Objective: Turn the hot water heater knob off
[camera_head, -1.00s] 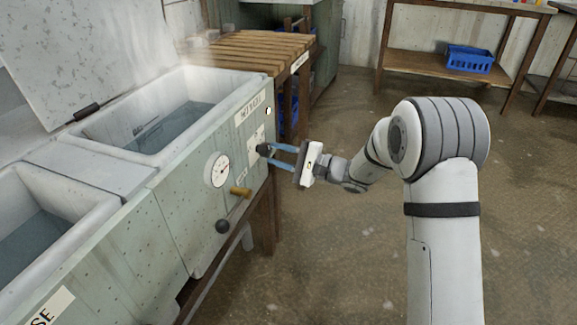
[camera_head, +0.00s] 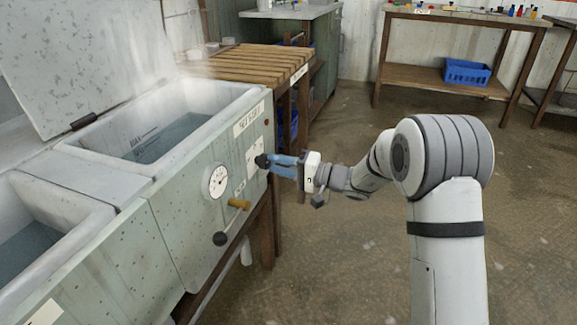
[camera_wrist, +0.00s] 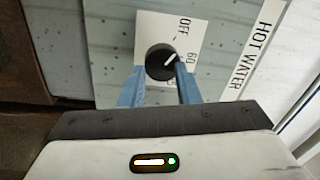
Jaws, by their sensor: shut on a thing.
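The black hot water knob (camera_wrist: 158,64) is round with a white pointer line, on a white plate marked OFF and 60; another number is partly hidden. The pointer slants up and right, between OFF and 60. In the head view the knob (camera_head: 261,160) sits on the heater's green front panel (camera_head: 175,225). My gripper (camera_wrist: 160,80) has its blue fingers shut on the knob, one on each side. In the head view my gripper (camera_head: 272,162) reaches the knob from the right, rolled so the fingers nearly overlap.
A round gauge (camera_head: 218,181), a brass tap (camera_head: 239,204) and a black ball handle (camera_head: 220,239) stick out left of the knob. A small dark red lamp (camera_head: 267,122) is above it. A slatted wooden rack (camera_head: 250,62) stands behind. The floor at right is clear.

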